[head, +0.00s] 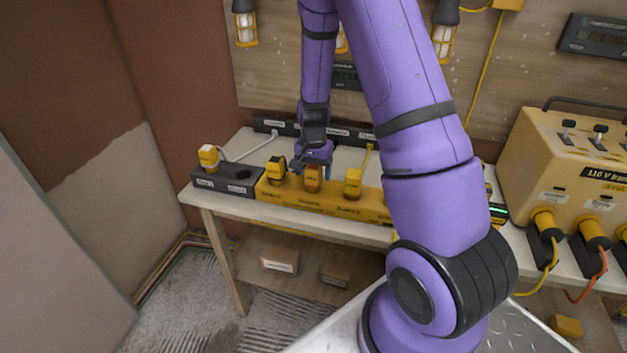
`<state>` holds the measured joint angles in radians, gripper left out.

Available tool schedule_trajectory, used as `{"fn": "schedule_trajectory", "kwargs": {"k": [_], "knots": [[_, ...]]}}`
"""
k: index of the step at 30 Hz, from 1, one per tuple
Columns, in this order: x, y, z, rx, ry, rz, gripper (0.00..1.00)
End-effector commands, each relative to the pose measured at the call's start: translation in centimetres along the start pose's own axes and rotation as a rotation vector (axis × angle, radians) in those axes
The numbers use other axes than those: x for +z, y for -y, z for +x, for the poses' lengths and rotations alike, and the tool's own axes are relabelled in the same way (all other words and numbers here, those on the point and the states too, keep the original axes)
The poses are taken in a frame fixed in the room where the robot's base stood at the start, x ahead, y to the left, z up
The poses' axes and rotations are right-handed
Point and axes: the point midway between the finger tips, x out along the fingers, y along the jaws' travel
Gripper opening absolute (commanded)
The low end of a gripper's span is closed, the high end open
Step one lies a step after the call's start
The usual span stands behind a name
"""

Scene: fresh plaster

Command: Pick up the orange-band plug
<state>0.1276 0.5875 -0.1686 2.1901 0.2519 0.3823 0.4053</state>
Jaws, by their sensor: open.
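The orange-band plug (313,179) stands upright in the yellow socket strip (330,205) on the bench, between two other yellow plugs. Its body shows an orange part, and its top is partly hidden by my gripper. My gripper (312,162) is open, pointing down right at the top of this plug. I cannot tell whether the fingers are around the plug or just above or behind it. A dark-banded yellow plug (276,170) stands close on the left, and another yellow plug (353,182) stands on the right.
A grey socket block (238,180) with a white-banded yellow plug (208,157) sits at the bench's left end. A dark labelled strip (272,125) lies behind. My arm hides the bench's middle right. A yellow transformer (570,170) with plugged cables stands at right. Cardboard boxes (279,261) lie below.

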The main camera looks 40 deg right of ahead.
Motion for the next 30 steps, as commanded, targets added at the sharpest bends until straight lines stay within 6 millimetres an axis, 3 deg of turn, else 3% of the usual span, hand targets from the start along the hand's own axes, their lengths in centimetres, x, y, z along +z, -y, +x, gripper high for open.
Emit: {"fn": "schedule_trajectory", "kwargs": {"k": [10, 17, 18, 26, 30], "knots": [[0.0, 0.0, 0.7, -0.001, -0.001, 0.000, 0.74], [0.0, 0.0, 0.6, -0.001, -0.001, 0.000, 0.21], [0.0, 0.0, 0.6, -0.001, -0.001, 0.000, 0.20], [0.0, 0.1, 0.4, -0.001, -0.002, 0.000, 0.20], [-0.1, 0.1, -1.0, -0.003, -0.004, 0.000, 0.20]]}}
